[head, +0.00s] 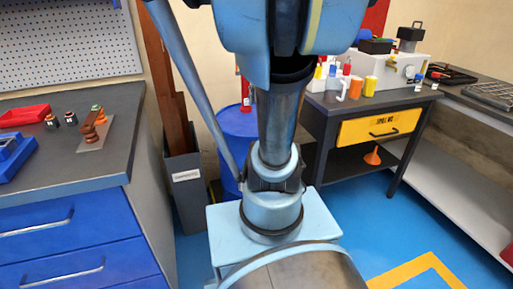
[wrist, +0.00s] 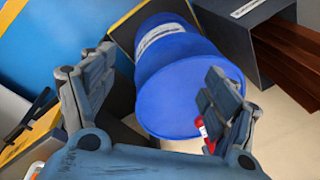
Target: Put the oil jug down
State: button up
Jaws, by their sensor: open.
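My gripper (wrist: 160,66) is open in the wrist view, its two fingers spread wide with nothing between them. A blue drum (wrist: 190,85) lies beyond the fingers. In the head view my arm hides the gripper. No oil jug can be made out for certain. A small white container with a handle (head: 341,92) stands among bottles and cups on the dark side table (head: 330,103); I cannot tell whether it is the jug. It stands apart from my arm.
The blue drum shows behind my arm in the head view (head: 238,128). A grey bin (head: 188,190) with long bars stands left of it. A workbench (head: 110,130) with blue drawers is at left. A yellow drawer (head: 382,129) fronts the side table. Blue floor is clear at right.

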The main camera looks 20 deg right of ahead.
jog(key=s+a+f+n, duration=0.6)
jog(key=s+f+n, duration=0.2)
jog(key=f, duration=0.3)
jog(key=shift+s+f+n+t+h, duration=0.3)
jog(key=shift+s+f+n+h, duration=0.1)
jog(key=shift+s, duration=0.3)
